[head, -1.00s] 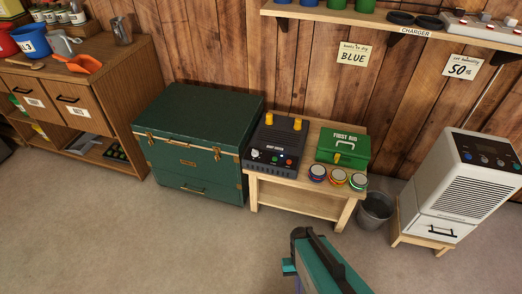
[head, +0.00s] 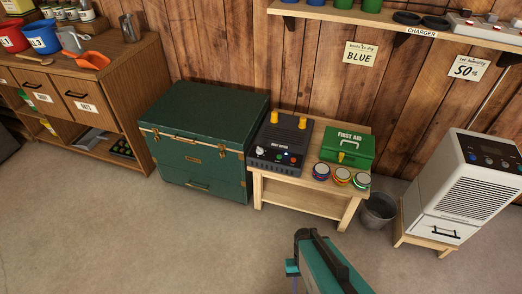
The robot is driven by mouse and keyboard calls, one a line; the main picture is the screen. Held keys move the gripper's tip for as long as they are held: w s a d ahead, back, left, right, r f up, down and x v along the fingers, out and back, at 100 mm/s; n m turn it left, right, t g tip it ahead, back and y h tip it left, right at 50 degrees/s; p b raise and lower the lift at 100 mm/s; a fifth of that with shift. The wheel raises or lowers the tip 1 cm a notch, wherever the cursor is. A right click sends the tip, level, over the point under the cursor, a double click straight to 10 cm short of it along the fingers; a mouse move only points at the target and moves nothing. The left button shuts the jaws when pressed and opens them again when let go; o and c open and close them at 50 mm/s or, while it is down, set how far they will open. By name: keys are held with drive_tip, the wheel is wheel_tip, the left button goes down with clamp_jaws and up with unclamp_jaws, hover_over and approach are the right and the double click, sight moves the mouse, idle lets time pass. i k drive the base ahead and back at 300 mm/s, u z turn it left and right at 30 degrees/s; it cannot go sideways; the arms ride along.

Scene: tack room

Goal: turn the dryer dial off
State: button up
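The dryer (head: 281,137) is a dark box with two yellow pegs on top, standing on the left part of a low wooden bench (head: 300,198). Its front panel has a pale dial (head: 260,151) at the left and several small coloured buttons or lights beside it. The dial's setting is too small to read. My arm, teal and black, enters at the bottom centre, on the near side of the bench and apart from the dryer. My gripper's fingertips cannot be made out.
A green first aid box (head: 349,146) and several round tins (head: 342,176) share the bench. A green trunk (head: 205,140) stands close at the left. A grey bucket (head: 378,211) and a white dehumidifier (head: 465,187) are at the right. The floor in front is clear.

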sight(260, 151)
drive_tip(key=k, duration=1.3)
drive_tip(key=z, duration=0.3)
drive_tip(key=i, duration=1.7)
drive_tip(key=u, duration=0.6)
drive_tip(key=i, duration=0.35)
drive_tip(key=u, duration=0.2)
